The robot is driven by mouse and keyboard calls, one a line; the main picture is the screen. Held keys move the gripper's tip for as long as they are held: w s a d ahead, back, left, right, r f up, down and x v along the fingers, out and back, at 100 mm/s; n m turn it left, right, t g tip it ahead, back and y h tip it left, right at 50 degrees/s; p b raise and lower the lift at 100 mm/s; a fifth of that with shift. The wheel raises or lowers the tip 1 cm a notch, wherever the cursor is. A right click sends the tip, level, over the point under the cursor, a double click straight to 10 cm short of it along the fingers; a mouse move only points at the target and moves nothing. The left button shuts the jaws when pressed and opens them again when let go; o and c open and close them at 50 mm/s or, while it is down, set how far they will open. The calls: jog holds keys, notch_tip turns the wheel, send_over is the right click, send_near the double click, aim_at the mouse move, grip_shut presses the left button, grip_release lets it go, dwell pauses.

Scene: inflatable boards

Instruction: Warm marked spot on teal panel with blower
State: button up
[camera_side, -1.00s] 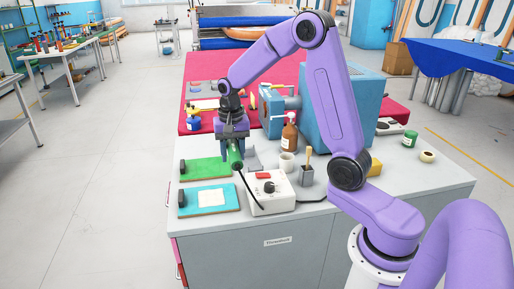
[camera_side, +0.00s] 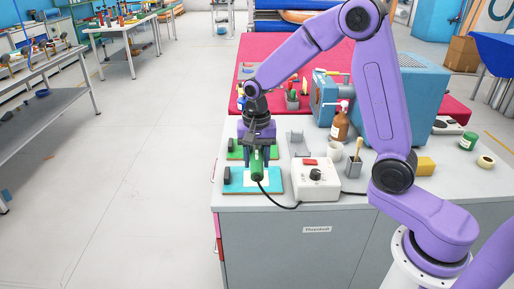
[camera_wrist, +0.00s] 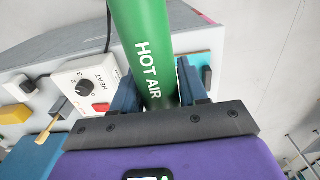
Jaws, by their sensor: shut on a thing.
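My gripper (camera_side: 259,156) is shut on the green blower (camera_side: 257,172), above the teal panel. In the wrist view the blower (camera_wrist: 145,45), lettered HOT AIR, sits between my blue fingers (camera_wrist: 158,92). The teal panel (camera_side: 236,187) lies flat at the bench's front left, with a dark block on its left end. A pale patch (camera_side: 249,183) on it is partly hidden by the blower. I cannot make out a finer mark or the exact gap. The white heat box (camera_side: 317,183) with a knob and a red switch is to the right; the wrist view shows it too (camera_wrist: 83,82).
A green panel (camera_side: 235,154) lies behind the teal one. A grey cradle (camera_side: 297,140) stands empty behind the heat box. A black cord (camera_side: 280,205) runs along the front edge. A brush pot (camera_side: 354,168), white cup (camera_side: 334,148) and brown bottle (camera_side: 340,126) stand right.

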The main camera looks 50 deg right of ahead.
aim_at(256, 147)
notch_tip(256, 147, down, 8)
jog(key=shift+r, duration=0.2)
dwell(0.3)
dwell(3.7)
notch_tip(256, 147, up, 12)
jog(key=shift+r, duration=0.1)
dwell(0.6)
jog(key=shift+w, duration=0.1)
